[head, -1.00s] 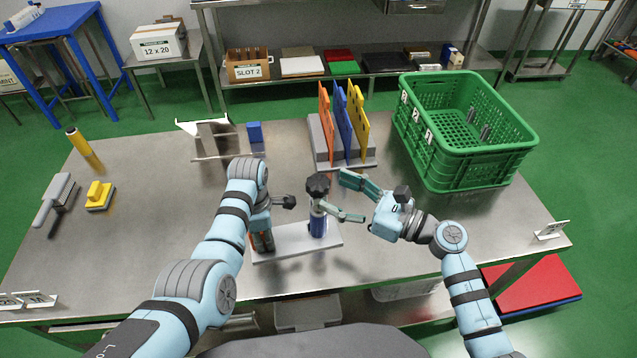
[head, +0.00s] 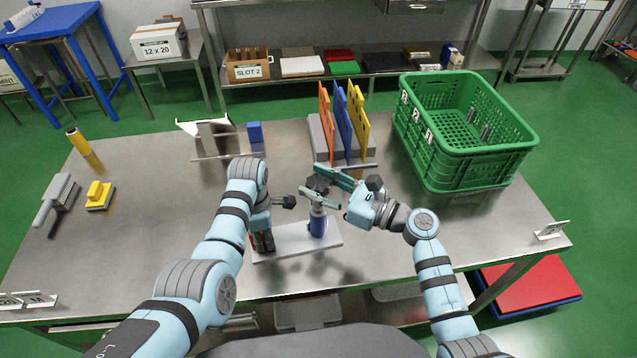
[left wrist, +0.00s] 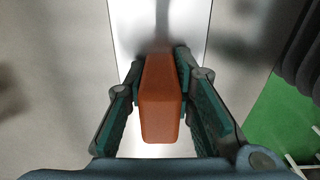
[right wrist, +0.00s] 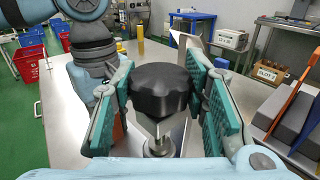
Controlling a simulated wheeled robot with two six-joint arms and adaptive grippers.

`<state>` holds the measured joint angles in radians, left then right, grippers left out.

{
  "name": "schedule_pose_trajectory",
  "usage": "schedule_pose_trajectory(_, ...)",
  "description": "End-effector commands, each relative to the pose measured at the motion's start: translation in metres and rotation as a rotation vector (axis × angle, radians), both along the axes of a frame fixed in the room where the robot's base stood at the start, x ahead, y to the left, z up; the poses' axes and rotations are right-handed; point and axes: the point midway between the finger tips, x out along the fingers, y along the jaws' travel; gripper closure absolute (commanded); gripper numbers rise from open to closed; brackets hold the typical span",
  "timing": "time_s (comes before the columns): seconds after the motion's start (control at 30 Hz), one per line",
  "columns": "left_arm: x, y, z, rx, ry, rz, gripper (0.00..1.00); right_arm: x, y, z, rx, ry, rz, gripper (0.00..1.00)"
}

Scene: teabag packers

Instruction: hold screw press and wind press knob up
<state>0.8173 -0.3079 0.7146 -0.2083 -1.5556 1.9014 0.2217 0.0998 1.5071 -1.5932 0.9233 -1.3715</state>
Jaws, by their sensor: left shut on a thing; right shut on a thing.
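The screw press stands on a pale base plate (head: 290,243) at the table's front, with a blue cylinder (head: 319,228) under a black lobed knob (right wrist: 160,90). My left gripper (left wrist: 162,75) is shut on an orange block-shaped handle (left wrist: 162,105), which stands at the left end of the plate. In the head view, my left arm partly hides this handle. My right gripper (right wrist: 160,82) comes in from the right and is shut on the press knob, a finger on each side. A metal screw shaft (right wrist: 158,145) shows below the knob.
Behind the press, a grey rack (head: 318,138) holds orange, blue and yellow boards. A green crate (head: 480,165) stands at the back right. A metal stand (head: 222,157) and small blue block (head: 255,132) are behind my left arm.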

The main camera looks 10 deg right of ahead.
Motion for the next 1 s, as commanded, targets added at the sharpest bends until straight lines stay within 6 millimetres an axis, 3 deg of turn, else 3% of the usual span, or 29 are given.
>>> schedule_pose_trajectory(1.0, 0.0001, 0.0000, 0.0003, 0.000, 0.000, -0.001, 1.00, 0.0013, -0.0010, -0.0030, -0.008, 0.005, 0.515, 0.87)
